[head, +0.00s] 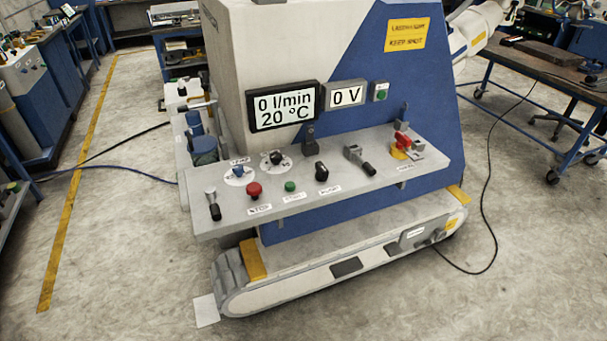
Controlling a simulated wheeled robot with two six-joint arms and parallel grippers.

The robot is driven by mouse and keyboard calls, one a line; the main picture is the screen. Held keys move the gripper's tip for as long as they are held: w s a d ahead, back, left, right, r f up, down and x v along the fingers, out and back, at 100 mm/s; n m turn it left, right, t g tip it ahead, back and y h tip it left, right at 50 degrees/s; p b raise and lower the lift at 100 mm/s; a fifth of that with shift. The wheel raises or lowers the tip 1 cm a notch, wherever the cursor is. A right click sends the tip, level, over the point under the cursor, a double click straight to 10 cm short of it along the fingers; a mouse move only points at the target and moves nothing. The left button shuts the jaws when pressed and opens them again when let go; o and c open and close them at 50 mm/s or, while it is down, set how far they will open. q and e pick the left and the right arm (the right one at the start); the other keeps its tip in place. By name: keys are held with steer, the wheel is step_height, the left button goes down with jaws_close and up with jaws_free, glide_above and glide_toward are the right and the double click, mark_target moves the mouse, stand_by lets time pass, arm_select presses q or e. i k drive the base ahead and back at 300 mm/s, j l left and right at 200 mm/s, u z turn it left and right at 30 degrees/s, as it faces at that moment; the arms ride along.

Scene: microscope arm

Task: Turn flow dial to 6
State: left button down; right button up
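The machine's grey control shelf (330,180) carries two round dials with white scale discs at its left half. One is a blue-knobbed dial (238,171); the other is a black-knobbed dial (276,158) just behind and right of it. Their labels and scale numbers are too small to read surely, so I cannot tell which is the flow dial. The display (283,106) above reads 0 l/min and 20 °C. Neither of my grippers is in view.
A small display (345,94) reads 0 V. Cables lie on the floor; open floor lies in front.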

mark_target(276, 157)
steer(key=l+u, duration=0.15)
steer(key=l, duration=0.8)
steer(key=k+l+u, duration=0.15)
steer(key=l, duration=0.8)
